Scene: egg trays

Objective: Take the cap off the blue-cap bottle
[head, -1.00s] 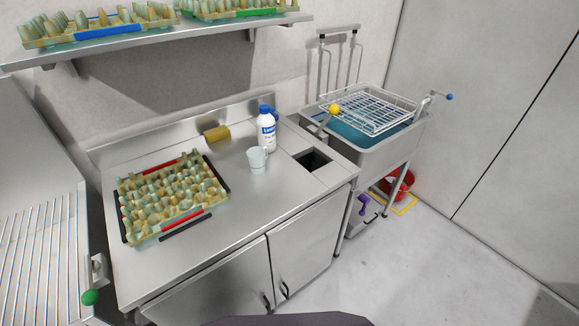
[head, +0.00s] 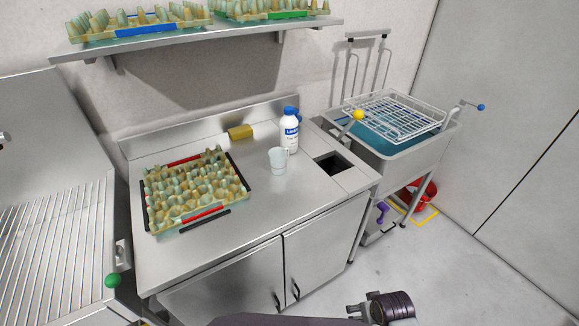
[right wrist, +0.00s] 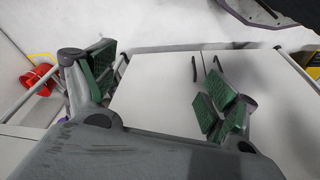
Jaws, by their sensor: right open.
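The white bottle with a blue cap (head: 290,134) stands upright at the back of the steel counter, with the blue cap (head: 290,111) on its top. A white cup (head: 278,158) stands just in front of it. My right gripper (right wrist: 160,88) is open and empty in the right wrist view, with green pads on its spread fingers and cabinet doors beyond them. In the head view my right wrist shows at the bottom edge, low in front of the counter and far from the bottle. My left gripper is out of view.
A square opening is right of the bottle. A sink with a wire rack (head: 393,113) stands further right.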

